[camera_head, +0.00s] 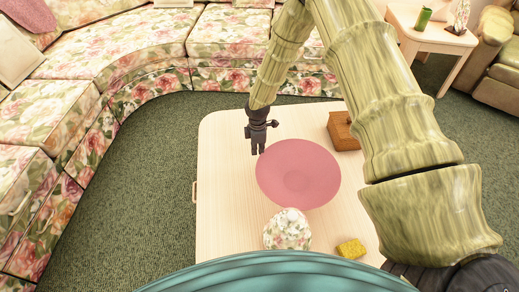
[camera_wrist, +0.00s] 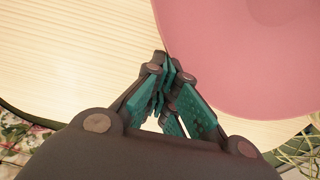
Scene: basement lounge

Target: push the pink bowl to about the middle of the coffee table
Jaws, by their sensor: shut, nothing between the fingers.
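The pink bowl (camera_head: 299,174) stands upright and empty on the pale wooden coffee table (camera_head: 222,180), right of the table's middle line. My gripper (camera_head: 257,152) points down just beyond the bowl's upper left rim, over the table. Its fingers are shut and empty. In the wrist view the gripper (camera_wrist: 165,65) is close to the rim of the bowl (camera_wrist: 235,50), which fills the upper right. I cannot tell whether the fingertips touch the rim.
A brown wooden box (camera_head: 343,131) stands at the table's far right, partly behind my arm. A floral round object (camera_head: 287,230) and a yellow sponge (camera_head: 351,249) lie on the near side. The table's left strip is clear. A floral sofa (camera_head: 145,55) curves behind.

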